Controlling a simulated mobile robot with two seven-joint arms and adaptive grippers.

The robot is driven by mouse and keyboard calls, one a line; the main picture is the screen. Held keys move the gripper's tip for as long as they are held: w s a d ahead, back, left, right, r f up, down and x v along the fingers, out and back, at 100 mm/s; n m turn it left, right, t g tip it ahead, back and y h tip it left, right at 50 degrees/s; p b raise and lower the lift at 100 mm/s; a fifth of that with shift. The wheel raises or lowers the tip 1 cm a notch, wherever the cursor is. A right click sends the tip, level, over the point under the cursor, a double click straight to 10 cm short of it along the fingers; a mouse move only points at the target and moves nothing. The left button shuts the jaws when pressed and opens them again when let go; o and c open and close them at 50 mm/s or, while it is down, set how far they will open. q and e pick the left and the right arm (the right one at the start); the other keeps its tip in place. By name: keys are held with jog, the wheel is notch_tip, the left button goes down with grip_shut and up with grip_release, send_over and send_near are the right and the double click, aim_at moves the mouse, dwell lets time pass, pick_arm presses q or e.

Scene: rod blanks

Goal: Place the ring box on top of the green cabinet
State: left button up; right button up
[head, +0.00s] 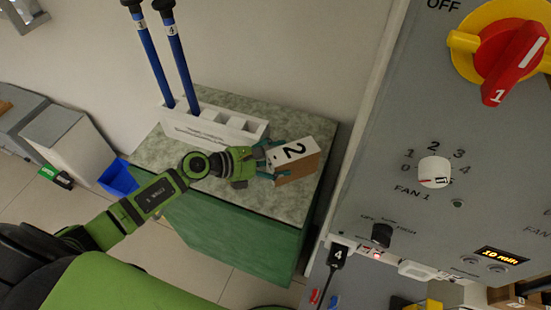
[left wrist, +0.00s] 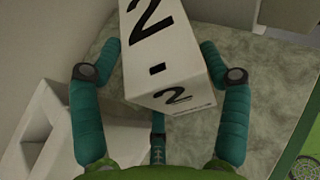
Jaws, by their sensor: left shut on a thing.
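The ring box (head: 297,160), white with a black "2" and a brown side, is at the right part of the green cabinet's top in the head view. The green cabinet (head: 240,235) has a mottled grey-green top. My left gripper (head: 268,160) has its teal fingers shut on the box. In the left wrist view the box (left wrist: 170,65) sits between the two fingers, with the mottled top behind it. I cannot tell whether the box touches the top, as its underside is hidden. My right gripper is not in view.
A white rack (head: 215,128) with two blue rods (head: 178,60) stands at the back of the cabinet top. A grey control panel (head: 450,120) with a red and yellow switch is close on the right. A blue bin (head: 118,178) is on the floor at left.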

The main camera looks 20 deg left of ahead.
pick_arm(q)
jog(key=shift+f, duration=0.1)
jog(key=o, duration=1.3)
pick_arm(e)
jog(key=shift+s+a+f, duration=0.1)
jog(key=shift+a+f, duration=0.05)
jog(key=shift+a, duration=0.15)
pick_arm(q)
jog(key=shift+s+a+r, duration=0.1)
jog(key=shift+r, duration=0.1)
jog(key=shift+b+v, duration=1.75)
jog(key=shift+v, duration=4.15)
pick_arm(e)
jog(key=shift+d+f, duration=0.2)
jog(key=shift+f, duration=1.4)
